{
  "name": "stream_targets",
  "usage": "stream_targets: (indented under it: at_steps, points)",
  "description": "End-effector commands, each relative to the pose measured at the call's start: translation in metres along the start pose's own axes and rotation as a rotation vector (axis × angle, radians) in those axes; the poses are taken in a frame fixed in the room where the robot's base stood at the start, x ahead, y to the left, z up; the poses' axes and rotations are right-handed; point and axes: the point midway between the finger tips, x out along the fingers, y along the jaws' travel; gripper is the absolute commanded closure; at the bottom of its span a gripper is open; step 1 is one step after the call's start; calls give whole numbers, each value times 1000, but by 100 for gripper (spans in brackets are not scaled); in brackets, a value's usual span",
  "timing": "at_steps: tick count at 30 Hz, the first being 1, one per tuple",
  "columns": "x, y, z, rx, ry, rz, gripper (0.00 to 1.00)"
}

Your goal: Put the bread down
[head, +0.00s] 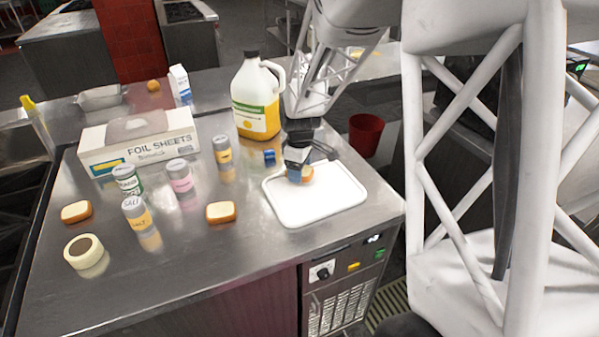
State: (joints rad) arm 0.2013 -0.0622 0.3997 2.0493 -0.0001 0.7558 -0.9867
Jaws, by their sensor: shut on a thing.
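My gripper (300,172) is over the white cutting board (335,205), near its back left part. It is shut on a piece of bread (307,175), of which only a small orange-brown part shows at the fingertips. The gripper hides the rest of the bread. I cannot tell whether the bread touches the board. Two other bread slices lie flat on the steel counter, one (221,212) left of the board and one (77,211) at the far left.
A large yellow jug (256,100) stands behind the board. A foil sheets box (140,142), several shaker cans including a salt can (137,214), and a tape roll (84,252) stand to the left. The board's front and right are clear.

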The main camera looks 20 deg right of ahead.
Motion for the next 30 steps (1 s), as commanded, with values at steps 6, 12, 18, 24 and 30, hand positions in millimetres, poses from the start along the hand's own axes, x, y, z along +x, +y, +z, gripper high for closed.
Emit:
stream_targets:
  at_steps: [6, 12, 18, 24, 30]
  points:
    - [14, 0, 0, 0, 0, 0, 58]
    - [14, 0, 0, 0, 1, 1, 58]
    - [16, 0, 0, 0, 1, 1, 58]
    - [17, 0, 0, 0, 1, 1, 10]
    - [17, 0, 0, 0, 1, 1, 10]
